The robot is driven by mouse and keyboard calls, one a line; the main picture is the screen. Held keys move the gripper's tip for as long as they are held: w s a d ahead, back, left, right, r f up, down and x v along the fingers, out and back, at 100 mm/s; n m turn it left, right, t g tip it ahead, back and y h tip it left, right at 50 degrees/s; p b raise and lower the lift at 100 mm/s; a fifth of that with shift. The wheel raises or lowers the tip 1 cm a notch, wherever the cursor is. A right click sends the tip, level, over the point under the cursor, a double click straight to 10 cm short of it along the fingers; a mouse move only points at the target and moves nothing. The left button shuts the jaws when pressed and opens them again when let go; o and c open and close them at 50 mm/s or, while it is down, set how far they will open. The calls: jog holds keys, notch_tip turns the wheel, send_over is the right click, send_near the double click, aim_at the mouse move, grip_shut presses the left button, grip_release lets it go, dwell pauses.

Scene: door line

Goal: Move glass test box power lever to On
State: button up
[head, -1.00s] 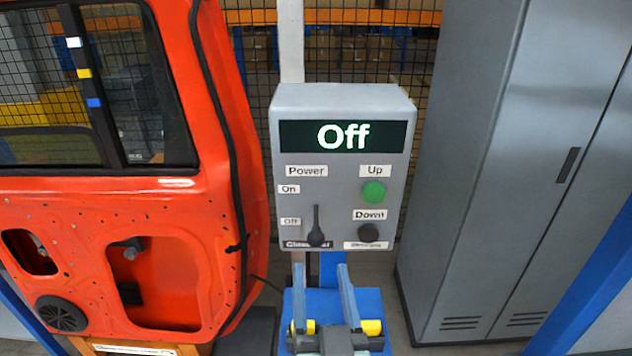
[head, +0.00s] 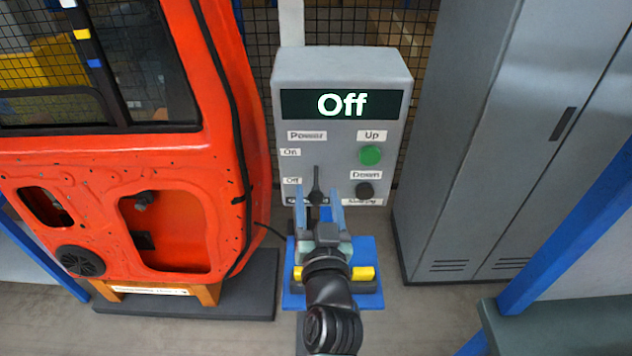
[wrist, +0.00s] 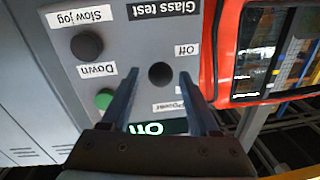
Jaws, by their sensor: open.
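The grey test box (head: 342,66) stands upright on a post, with a display (head: 342,103) reading "Off". Its dark power lever (head: 316,184) is at the lower left of the panel, beside the "Off" label (head: 292,181); the "On" label (head: 290,152) is above. In the upside-down wrist view, the lever (wrist: 161,74) appears end-on as a round dark knob below the "Glass test" label (wrist: 167,10). My gripper (head: 318,193) is open, its two fingers pointing at the panel on either side of the lever. Whether they touch it I cannot tell.
A green Up button (head: 370,155) and a dark Down knob (head: 364,190) sit to the lever's right. An orange car door (head: 180,155) stands close on the left. A grey cabinet (head: 500,150) is on the right.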

aim_at(316, 185)
jog(key=shift+w+a, duration=0.15)
jog(key=shift+w, duration=1.2)
grip_shut()
dwell(0.5)
